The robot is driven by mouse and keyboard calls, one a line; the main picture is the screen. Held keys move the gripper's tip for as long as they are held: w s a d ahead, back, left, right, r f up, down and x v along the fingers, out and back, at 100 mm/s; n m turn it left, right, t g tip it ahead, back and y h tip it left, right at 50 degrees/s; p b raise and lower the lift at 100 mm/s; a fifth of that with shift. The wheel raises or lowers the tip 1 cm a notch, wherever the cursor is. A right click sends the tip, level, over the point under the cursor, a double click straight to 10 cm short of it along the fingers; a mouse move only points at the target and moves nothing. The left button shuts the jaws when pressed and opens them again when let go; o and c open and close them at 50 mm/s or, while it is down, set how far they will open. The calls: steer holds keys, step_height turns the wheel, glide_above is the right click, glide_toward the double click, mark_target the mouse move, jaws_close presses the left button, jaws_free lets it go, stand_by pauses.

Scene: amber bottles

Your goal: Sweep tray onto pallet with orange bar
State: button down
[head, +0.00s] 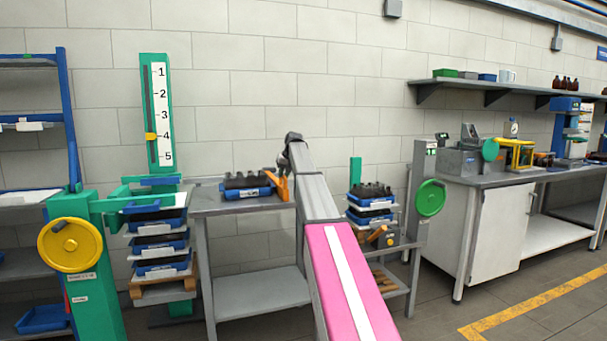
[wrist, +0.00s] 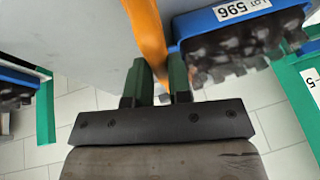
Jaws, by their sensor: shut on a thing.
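My gripper (head: 283,168) is at the grey table, shut on the orange bar (head: 283,188). In the wrist view, the green fingers of my gripper (wrist: 162,88) close around the bar (wrist: 146,32). A blue tray (head: 249,194) of dark bottles lies on the table, just left of the bar in the head view. The tray (wrist: 225,13), labelled LOT 596, is right of the bar in the wrist view; the bar is against it or very close. A wooden pallet (head: 135,290) shows low in the left stack, under several blue trays (head: 161,268).
The table (head: 223,208) is bare left of the tray. A green lift with a yellow handwheel (head: 70,245) and a numbered scale (head: 160,115) stands left. Another stack of trays (head: 371,215) and a green handwheel (head: 430,198) stand right of my arm.

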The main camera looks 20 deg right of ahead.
steer(key=s+a, duration=0.1)
steer(key=a, duration=4.3)
steer(key=shift+s+a, duration=0.15)
steer(key=shift+s, duration=0.15)
steer(key=c, duration=1.1)
jaws_free()
steer(key=shift+a, duration=0.15)
steer(key=shift+o, duration=0.2)
steer(key=v, duration=1)
steer(key=shift+r, duration=0.35)
steer(key=shift+s, duration=0.15)
